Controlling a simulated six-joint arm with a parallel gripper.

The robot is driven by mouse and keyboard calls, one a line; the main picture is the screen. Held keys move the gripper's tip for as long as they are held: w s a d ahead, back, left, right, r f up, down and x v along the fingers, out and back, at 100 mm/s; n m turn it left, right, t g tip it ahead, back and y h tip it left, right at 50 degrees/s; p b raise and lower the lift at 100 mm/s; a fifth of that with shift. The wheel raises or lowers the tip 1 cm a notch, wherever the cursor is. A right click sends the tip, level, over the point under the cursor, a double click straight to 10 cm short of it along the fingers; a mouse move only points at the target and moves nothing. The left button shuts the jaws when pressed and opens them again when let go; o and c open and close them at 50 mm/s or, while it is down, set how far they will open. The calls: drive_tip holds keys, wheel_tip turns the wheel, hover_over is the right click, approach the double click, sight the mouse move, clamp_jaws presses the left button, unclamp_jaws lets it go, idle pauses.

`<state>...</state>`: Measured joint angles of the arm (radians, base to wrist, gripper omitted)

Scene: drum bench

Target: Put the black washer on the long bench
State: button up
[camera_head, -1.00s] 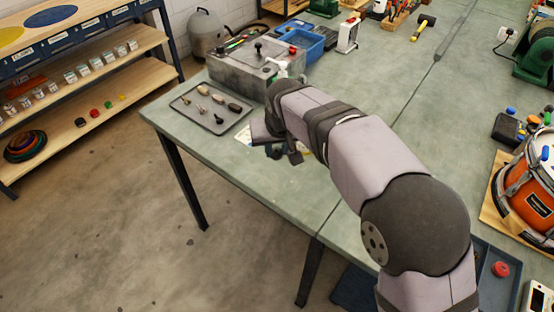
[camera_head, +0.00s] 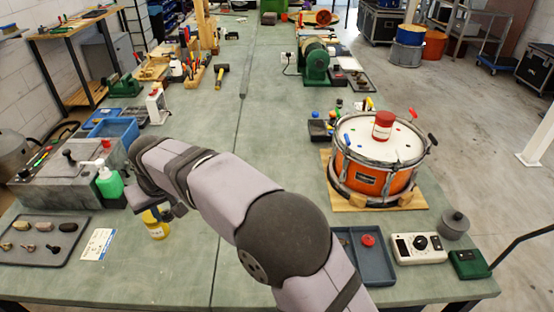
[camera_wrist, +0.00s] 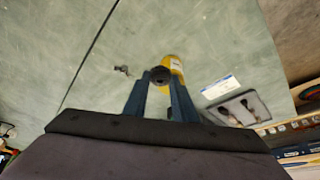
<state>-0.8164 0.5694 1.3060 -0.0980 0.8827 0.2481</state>
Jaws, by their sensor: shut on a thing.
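The black washer (camera_wrist: 160,75) shows in the wrist view as a small dark round piece between the two blue fingertips. My gripper (camera_wrist: 160,80) is shut on it and holds it above the green-topped long bench (camera_head: 210,130). In the head view my gripper (camera_head: 165,208) is over the near left part of the bench, by a yellow container (camera_head: 157,229). The washer cannot be made out in the head view. In the wrist view the yellow container (camera_wrist: 176,67) shows just behind the washer; I cannot tell the gap.
A grey tray of small tools (camera_head: 40,258), a white card (camera_head: 97,244) and a green bottle (camera_head: 109,184) are left of my gripper. An orange drum (camera_head: 372,176) stands right on a wooden board. The bench middle is clear. A small dark patch (camera_wrist: 122,70) is unclear.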

drive_tip(key=shift+w+d+m+h+p, duration=0.5)
drive_tip(key=shift+w+d+m+p, duration=0.7)
drive_tip(key=shift+w+d, duration=3.8)
drive_tip(key=shift+w+d+m+h+p, duration=0.6)
drive_tip(key=shift+w+d+m, duration=1.2)
drive_tip(key=shift+d, duration=6.1)
drive_tip(key=shift+w+d+m+h+p, duration=0.4)
drive_tip(key=shift+w+d+m+p, duration=0.7)
drive_tip(key=shift+w+d, duration=3.95)
drive_tip(key=shift+t, duration=0.4)
drive_tip(key=shift+s+d+f+p, duration=0.45)
drive_tip(key=shift+f, duration=1.3)
drive_tip(key=shift+s+d+f+p, duration=0.45)
drive_tip(key=shift+s+f+p, duration=0.05)
drive_tip(key=shift+f, duration=1.2)
drive_tip(key=shift+s+d+f+p, duration=0.45)
drive_tip(key=shift+f, duration=1.3)
drive_tip(key=shift+f, duration=0.15)
drive_tip(key=o, duration=1.1)
